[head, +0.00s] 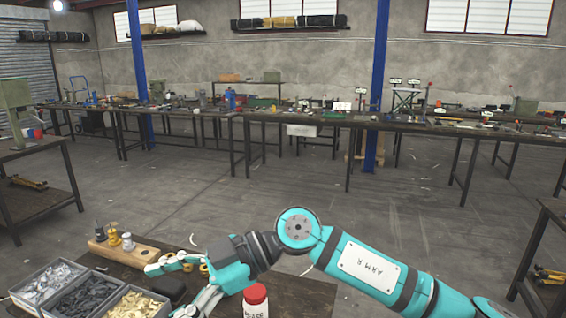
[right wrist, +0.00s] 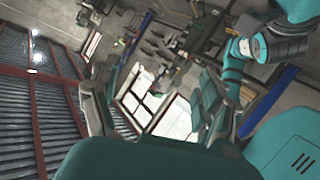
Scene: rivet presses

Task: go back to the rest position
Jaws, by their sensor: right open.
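My right arm reaches in from the lower right of the head view, over the near bench, with its elbow joint bent near the middle. Its right gripper (head: 166,288) points left, with the fingers spread beside the trays of small parts. In the right wrist view the gripper (right wrist: 155,108) shows two fingers apart with nothing between them. Beyond them are windows, the ceiling and a blue post, tilted in the picture. My left gripper is in neither view.
Long tables (head: 300,116) line the back. The floor (head: 300,185) between is open.

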